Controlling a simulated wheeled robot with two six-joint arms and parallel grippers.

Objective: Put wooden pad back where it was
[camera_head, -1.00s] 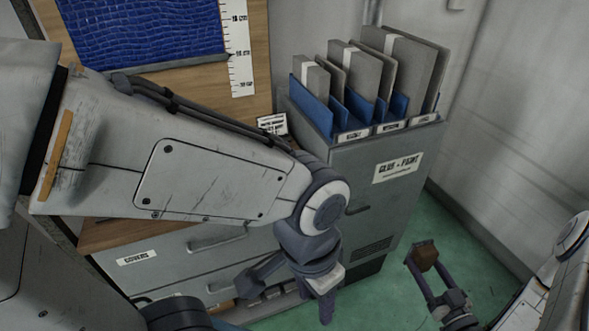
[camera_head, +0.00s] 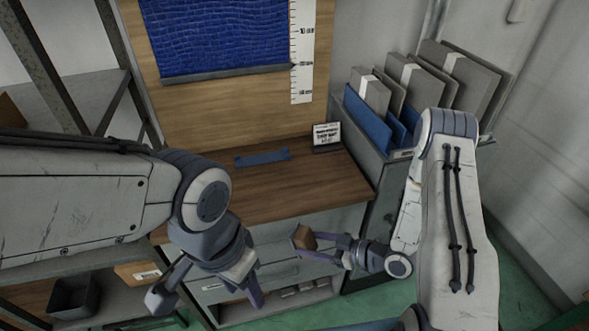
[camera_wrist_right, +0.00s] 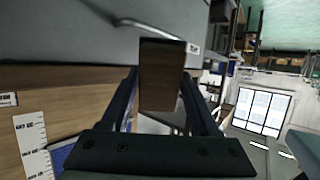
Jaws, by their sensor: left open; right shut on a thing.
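The wooden pad is a small brown block (camera_head: 303,238). My right gripper (camera_head: 312,244) is shut on it and holds it in the air, in front of the counter's front edge in the head view. In the right wrist view the wooden pad (camera_wrist_right: 161,75) sits upright between the two dark fingers. My left gripper (camera_head: 209,299) is open and empty, fingers pointing down, in front of the drawers and left of the right gripper. The wooden counter top (camera_head: 310,188) is mostly bare.
A blue strip (camera_head: 262,158) and a small sign (camera_head: 326,136) are on the counter. A blue textured sheet (camera_head: 215,40) and a ruler (camera_head: 302,50) are on the back board. Grey folders (camera_head: 465,78) stand at right. A dark bin (camera_head: 73,297) is on the left shelf.

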